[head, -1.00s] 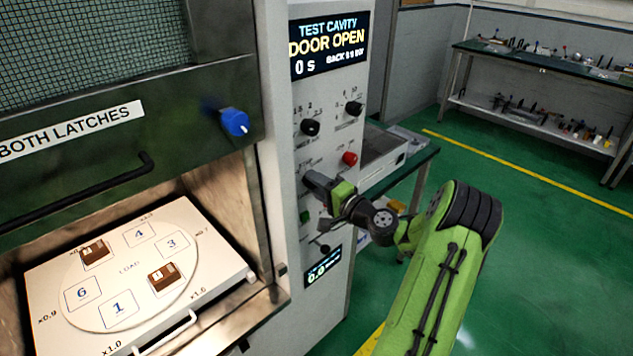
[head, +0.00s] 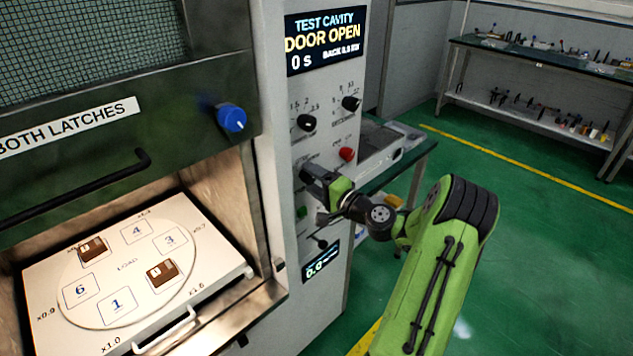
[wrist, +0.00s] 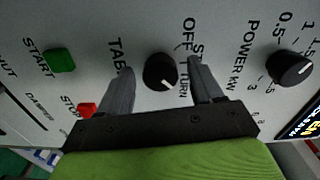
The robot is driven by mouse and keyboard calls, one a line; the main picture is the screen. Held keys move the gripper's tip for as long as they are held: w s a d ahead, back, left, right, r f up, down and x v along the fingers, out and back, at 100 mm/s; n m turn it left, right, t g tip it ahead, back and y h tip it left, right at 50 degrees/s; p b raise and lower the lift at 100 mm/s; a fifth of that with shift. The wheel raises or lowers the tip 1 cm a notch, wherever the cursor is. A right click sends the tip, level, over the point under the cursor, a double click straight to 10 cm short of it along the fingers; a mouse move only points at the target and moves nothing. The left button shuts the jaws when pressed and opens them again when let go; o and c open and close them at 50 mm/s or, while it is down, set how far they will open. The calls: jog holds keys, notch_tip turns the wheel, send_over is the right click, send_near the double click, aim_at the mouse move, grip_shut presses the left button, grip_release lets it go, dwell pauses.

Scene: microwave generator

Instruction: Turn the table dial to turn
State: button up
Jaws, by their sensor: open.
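The table dial (wrist: 160,71) is a round black knob on the grey control panel, with OFF and TURN lettering beside it in the wrist view. My gripper (wrist: 160,66) is open, with one finger on each side of the dial. A gap shows between the dial and each finger, the larger one on the right.
The green START button (wrist: 59,60), red STOP button (wrist: 87,110) and POWER knob (wrist: 290,68) flank the dial. In the head view, the red button (head: 347,154) is just above my gripper. The cavity's white turntable tray (head: 215,235) is to the left, under the raised door.

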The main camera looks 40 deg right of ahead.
jog(key=s+b, duration=0.1)
jog(key=s, duration=1.4)
jog(key=shift+s+d, duration=0.2)
jog(key=shift+s, duration=0.2)
